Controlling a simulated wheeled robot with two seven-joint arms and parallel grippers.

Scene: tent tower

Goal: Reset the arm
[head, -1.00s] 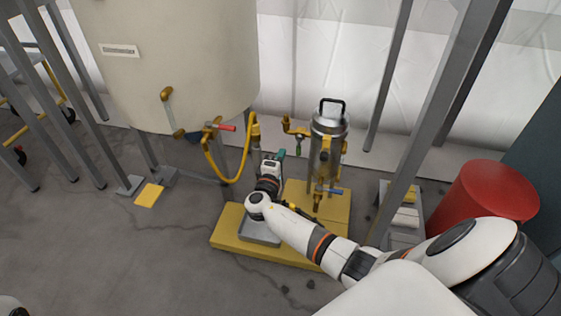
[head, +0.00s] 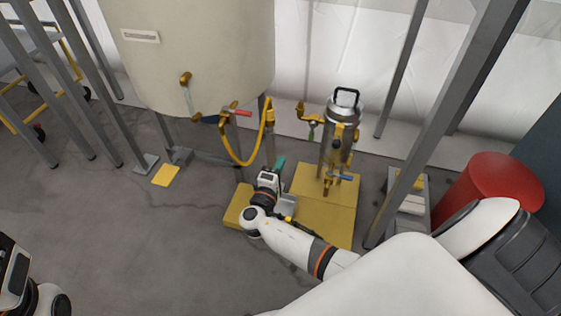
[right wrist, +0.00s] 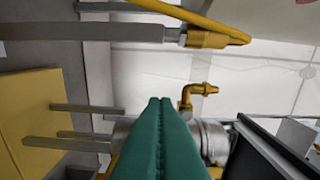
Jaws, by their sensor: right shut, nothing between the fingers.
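My right gripper (head: 281,163) has teal fingers. They are shut with nothing between them and point up and away from me, above the yellow platform (head: 312,182). In the right wrist view the teal fingers (right wrist: 160,105) lie pressed together in the lower middle. My right arm reaches in from the lower right. Part of my left arm, with what looks like its gripper body, shows at the lower left edge; its fingertips are not visible.
A large cream tank (head: 195,60) stands at the back left, with a red-handled valve (head: 238,113). Grey posts (head: 445,120) rise on the right near a red drum (head: 490,192). A yellow square (head: 166,175) lies on the floor. Open floor is at the left centre.

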